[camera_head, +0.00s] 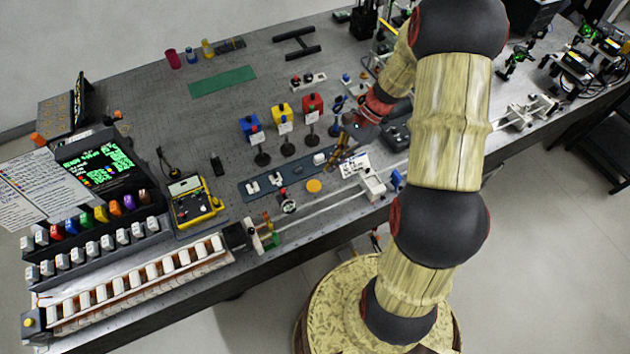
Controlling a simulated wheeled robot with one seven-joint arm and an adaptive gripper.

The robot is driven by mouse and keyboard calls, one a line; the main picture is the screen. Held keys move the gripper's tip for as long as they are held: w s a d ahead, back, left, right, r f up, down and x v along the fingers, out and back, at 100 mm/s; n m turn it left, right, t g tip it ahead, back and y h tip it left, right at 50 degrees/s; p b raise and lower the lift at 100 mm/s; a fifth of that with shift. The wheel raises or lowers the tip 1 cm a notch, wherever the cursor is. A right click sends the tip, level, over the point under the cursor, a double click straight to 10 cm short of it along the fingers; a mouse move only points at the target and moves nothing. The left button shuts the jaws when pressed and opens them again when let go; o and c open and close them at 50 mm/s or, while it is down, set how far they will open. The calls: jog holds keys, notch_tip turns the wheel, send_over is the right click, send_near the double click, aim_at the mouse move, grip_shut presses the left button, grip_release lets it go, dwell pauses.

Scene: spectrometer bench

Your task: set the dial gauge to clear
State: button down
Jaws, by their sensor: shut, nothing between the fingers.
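A small round device with a pale face and a dark rim (288,206), which looks like the dial gauge, stands near the bench's front edge, right of the black cylinder at the rail. Its reading is too small to make out. My gripper (336,163) is shut and empty. It hangs over the bench to the right of and behind that device, apart from it, near a white printed card (354,165). My arm hides part of the bench to the right of the gripper.
A blue-grey strip with white switches (262,187) and a yellow disc (314,186) lie close to the gauge. Blue, yellow and red boxes (312,104) on stands rise behind. A rail (320,206) runs along the front. A yellow meter (193,204) stands left. Bare bench surrounds the green mat (222,81).

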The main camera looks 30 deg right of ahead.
aim_at(285, 199)
jog(key=shift+a+r+x, duration=0.25)
jog(key=shift+a+x, duration=0.05)
jog(key=shift+x, duration=1.8)
jog(key=shift+a+r+x, duration=0.25)
jog(key=shift+a+x, duration=0.05)
jog(key=shift+x, duration=1.8)
jog(key=shift+a+r+x, duration=0.25)
jog(key=shift+a+x, duration=0.05)
jog(key=shift+x, duration=1.8)
jog(key=shift+s, duration=0.15)
jog(key=shift+a, duration=0.1)
